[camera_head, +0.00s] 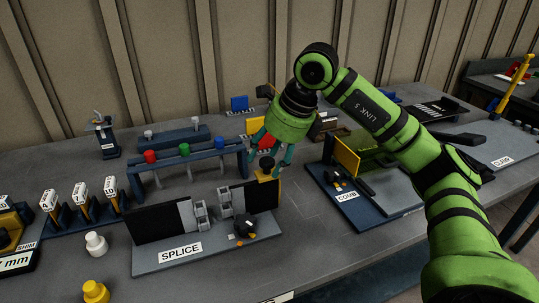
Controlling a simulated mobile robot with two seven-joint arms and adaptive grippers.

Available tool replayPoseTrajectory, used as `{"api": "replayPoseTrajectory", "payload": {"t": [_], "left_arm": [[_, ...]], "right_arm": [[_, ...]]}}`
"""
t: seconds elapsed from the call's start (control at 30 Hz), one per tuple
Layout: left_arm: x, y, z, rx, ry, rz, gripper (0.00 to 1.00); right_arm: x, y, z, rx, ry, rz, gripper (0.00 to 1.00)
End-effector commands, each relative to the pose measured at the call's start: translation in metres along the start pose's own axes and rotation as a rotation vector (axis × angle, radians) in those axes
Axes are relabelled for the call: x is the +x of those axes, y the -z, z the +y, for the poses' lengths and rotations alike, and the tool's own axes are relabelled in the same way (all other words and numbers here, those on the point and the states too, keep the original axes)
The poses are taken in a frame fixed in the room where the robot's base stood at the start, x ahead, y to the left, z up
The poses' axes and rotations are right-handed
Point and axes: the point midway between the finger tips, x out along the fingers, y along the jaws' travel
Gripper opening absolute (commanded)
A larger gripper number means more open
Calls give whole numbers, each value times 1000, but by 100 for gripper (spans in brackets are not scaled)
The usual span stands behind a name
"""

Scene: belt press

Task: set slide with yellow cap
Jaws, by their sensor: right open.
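A small yellow block with a dark knob (267,170) stands at the back right of the SPLICE station (205,257), by its right black plate. It is the yellow-topped part nearest my right gripper (271,160). That gripper points down over it, teal fingers spread on either side of the knob. The fingers are open, and I cannot tell whether they touch the block. A separate yellow knob-shaped cap (95,292) sits at the front left edge of the picture. My left gripper is out of view.
A blue rack (190,162) with red, green and blue topped tools stands behind the SPLICE station. The COMB station (365,207) with its yellow plate is to the right. A white cap (96,243) and several labelled holders are at left. Bare table lies between SPLICE and COMB.

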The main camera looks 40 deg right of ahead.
Motion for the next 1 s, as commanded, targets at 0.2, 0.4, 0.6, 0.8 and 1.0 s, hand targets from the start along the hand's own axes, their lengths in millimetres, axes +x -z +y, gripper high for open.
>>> {"api": "replayPoseTrajectory", "payload": {"t": [0.2, 0.4, 0.6, 0.8, 1.0], "left_arm": [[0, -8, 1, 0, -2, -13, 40], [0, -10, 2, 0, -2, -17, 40], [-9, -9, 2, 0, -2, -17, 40], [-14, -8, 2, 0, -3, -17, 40], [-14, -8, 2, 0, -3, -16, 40]], "right_arm": [[0, 0, 0, 0, 0, 0, 28], [0, 0, 0, 0, 0, -1, 0], [4, -17, 17, -6, -4, -3, 0], [13, -38, 39, -4, -1, -5, 0], [15, -41, 43, -1, -2, -9, 0]]}}
